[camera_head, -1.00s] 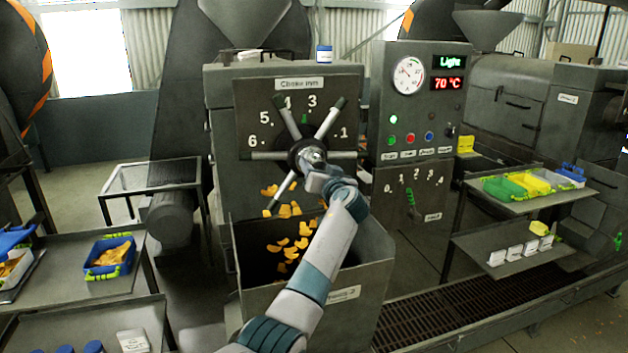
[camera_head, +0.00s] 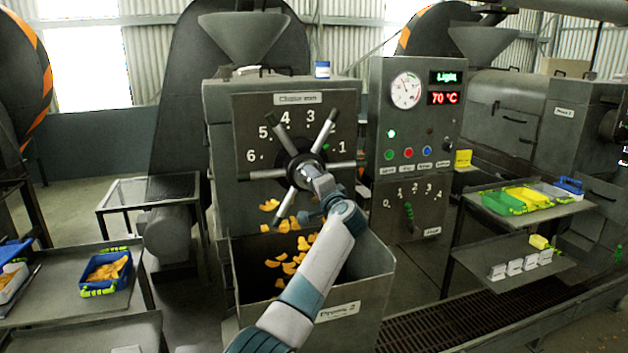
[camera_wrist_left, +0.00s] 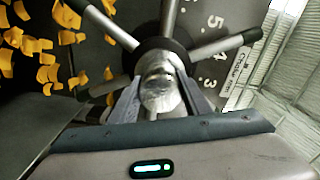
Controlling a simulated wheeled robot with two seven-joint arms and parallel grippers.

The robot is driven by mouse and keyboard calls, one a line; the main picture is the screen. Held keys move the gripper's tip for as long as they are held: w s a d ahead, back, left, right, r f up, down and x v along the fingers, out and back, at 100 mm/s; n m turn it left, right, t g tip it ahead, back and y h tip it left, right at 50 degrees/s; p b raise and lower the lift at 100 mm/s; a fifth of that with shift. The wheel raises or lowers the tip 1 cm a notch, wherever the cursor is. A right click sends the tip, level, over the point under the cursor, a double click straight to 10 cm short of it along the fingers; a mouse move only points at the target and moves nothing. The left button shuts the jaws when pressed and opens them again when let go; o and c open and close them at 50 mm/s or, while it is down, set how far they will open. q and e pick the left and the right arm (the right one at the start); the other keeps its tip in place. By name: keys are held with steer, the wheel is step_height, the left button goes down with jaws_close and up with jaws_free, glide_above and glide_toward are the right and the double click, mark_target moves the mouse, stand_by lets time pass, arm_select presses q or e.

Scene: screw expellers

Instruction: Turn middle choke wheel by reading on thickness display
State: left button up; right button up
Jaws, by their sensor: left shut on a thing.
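The middle choke wheel (camera_head: 283,208) has several grey spokes with dark tips, set on a dark panel (camera_head: 245,130) marked "Choke mm" with a number scale. My left gripper (camera_head: 318,182) is at the wheel's centre. In the left wrist view, its fingers (camera_wrist_left: 160,98) are shut on the round metal hub (camera_wrist_left: 160,88). My arm hides the wheel's lower right part, and the choke reading is not clear. The thickness display (camera_head: 446,77) on the control box reads "Light" in green. My right gripper is not in view.
A red display (camera_head: 445,98) reads "70 °C" beside a round gauge (camera_head: 405,90). Orange flakes (camera_head: 290,260) show below the wheel, above an open bin (camera_head: 350,285) marked "Press 2". Side tables hold a blue tray (camera_head: 106,272) at left and green and yellow trays (camera_head: 503,203) at right.

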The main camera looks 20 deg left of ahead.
arm_select(q)
steer(key=shift+r+m+p, duration=0.15)
steer(key=shift+m+p, duration=0.35)
steer(key=shift+m, duration=0.9)
steer(key=o, duration=1.5)
steer(key=shift+a, duration=0.1)
steer(key=shift+s+d+f, duration=0.25)
steer(key=shift+s+d, duration=0.25)
steer(key=b+v, duration=0.5)
steer(key=v, duration=1.1)
steer(key=shift+b, duration=0.35)
